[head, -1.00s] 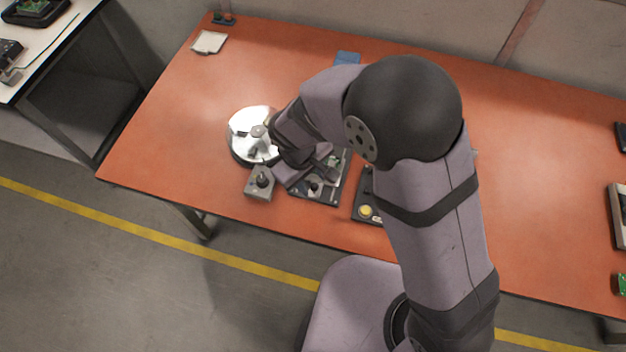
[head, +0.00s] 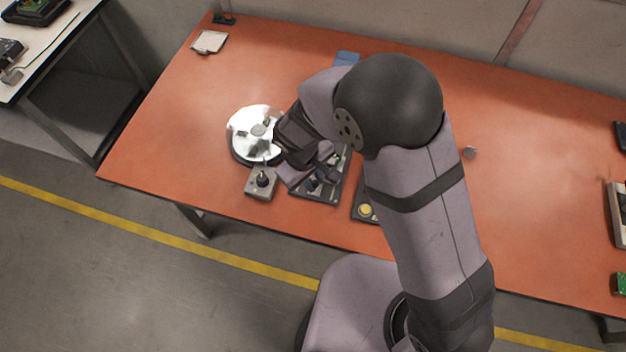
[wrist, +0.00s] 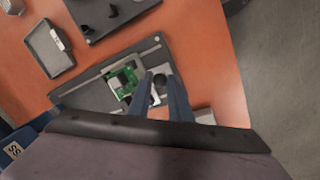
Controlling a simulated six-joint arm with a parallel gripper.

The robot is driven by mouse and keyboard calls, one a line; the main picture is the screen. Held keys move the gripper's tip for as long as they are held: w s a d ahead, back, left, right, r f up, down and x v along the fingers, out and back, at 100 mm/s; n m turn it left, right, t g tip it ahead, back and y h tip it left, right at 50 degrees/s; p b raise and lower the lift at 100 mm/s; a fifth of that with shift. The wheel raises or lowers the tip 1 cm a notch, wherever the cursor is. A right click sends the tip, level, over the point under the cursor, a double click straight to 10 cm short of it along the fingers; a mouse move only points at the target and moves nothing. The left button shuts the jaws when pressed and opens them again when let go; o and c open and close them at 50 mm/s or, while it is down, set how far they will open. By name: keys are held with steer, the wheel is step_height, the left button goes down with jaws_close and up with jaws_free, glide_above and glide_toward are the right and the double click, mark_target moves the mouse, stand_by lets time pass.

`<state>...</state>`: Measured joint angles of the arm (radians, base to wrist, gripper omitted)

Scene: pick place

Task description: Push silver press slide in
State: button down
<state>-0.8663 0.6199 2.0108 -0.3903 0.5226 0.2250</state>
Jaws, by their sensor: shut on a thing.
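My gripper (wrist: 159,88) is low over the dark fixture plate (wrist: 88,100) in the wrist view. Its two blue-grey fingers are shut on a small dark-and-silver part between them, which looks like the knob of the silver press slide (wrist: 158,96). Silver metal also shows just right of the fingers. A green circuit board (wrist: 122,82) sits on the plate, left of the fingers. In the head view, my gripper (head: 312,172) is over the same fixture plate (head: 312,193), and my wrist hides much of it. How far in the slide sits cannot be told.
A round silver-topped turntable (head: 244,122) stands left of my wrist. A grey block with a black knob (head: 262,183) is in front of it. A dark box with a yellow button (head: 365,210) lies right of the fixture. The table's right half is mostly clear.

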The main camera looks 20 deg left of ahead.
steer(key=w, duration=1.2)
steer(key=shift+p, duration=0.35)
steer(key=c, duration=1.6)
jaws_free()
steer(key=shift+s, duration=0.1)
steer(key=shift+r, duration=0.1)
steer(key=shift+s+a+r+b, duration=0.2)
steer(key=shift+r+b, duration=0.1)
steer(key=shift+r, duration=0.9)
steer(key=shift+s+a+r+b, duration=0.1)
steer(key=shift+s+r+b, duration=0.2)
steer(key=shift+r, duration=0.85)
steer(key=shift+s+a+r+b, duration=0.15)
steer(key=shift+r+b, duration=0.2)
steer(key=shift+r, duration=0.85)
